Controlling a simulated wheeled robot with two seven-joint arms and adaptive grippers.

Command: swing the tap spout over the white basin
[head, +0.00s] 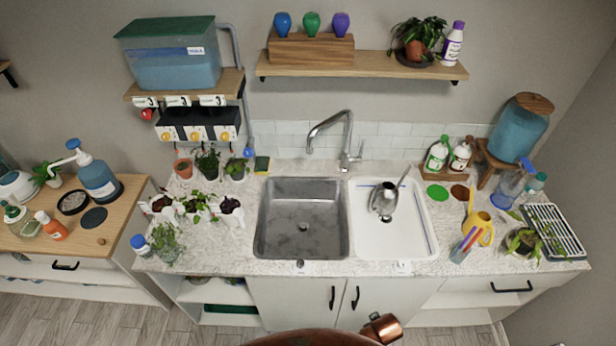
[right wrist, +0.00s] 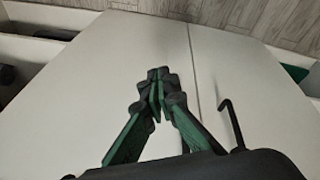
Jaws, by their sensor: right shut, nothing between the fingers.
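The chrome tap (head: 347,135) stands behind the sink, near the divider between the two basins. Its curved spout reaches left, with its tip (head: 310,150) toward the back of the grey steel basin (head: 270,240). The white basin (head: 415,235) lies to the right, with a metal watering can (head: 383,200) standing in it. My right gripper (right wrist: 157,82) shows in the right wrist view, shut and empty, in front of pale cabinet doors. The tap is not in that view. Neither gripper shows in the head view.
Potted plants (head: 205,208) crowd the counter left of the sink. Green and white bottles (head: 437,155) stand behind the white basin. A yellow watering can (head: 480,230) stands to its right. A copper-coloured object (head: 380,328) shows at the bottom edge. A black door handle (right wrist: 232,125) is near my right gripper.

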